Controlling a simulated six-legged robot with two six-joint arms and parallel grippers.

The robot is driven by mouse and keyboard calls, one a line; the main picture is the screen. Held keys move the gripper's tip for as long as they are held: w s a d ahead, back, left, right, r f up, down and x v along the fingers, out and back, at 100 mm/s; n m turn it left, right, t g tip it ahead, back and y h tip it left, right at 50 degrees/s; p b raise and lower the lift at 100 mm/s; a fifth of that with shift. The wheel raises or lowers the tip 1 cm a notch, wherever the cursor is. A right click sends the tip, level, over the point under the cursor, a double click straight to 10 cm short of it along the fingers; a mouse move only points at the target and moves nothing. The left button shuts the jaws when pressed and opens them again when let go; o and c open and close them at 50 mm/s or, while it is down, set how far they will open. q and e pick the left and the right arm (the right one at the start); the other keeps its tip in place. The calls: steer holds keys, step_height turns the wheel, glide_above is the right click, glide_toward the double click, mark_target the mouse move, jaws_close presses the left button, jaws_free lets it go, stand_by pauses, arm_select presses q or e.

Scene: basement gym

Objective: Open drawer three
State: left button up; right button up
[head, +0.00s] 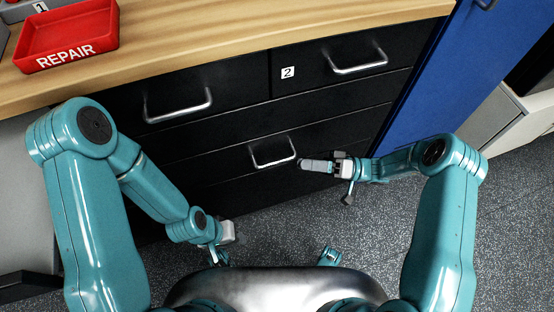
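A black drawer unit stands under the wooden top. A wide lower drawer (225,171) has a silver bar handle (272,152) and shows no readable number; it looks shut. Above it, a drawer marked 2 (310,75) is at right and another drawer (215,83) with a handle is at left; both look shut. My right gripper (312,165) is just right of the lower handle, apart from it as far as I can tell; its finger gap is unclear. My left gripper (229,240) hangs low, below the drawers, small and partly hidden by its arm.
A red REPAIR tray (68,38) sits on the wooden worktop (220,32) at upper left. A blue panel (440,75) stands right of the drawers, with a pale grey unit (490,125) beyond it. Speckled grey floor (300,225) in front of the drawers is clear.

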mark_target(279, 161)
steer(key=x, duration=0.8)
steer(key=shift+a, duration=0.2)
steer(key=shift+w, duration=0.1)
jaws_close()
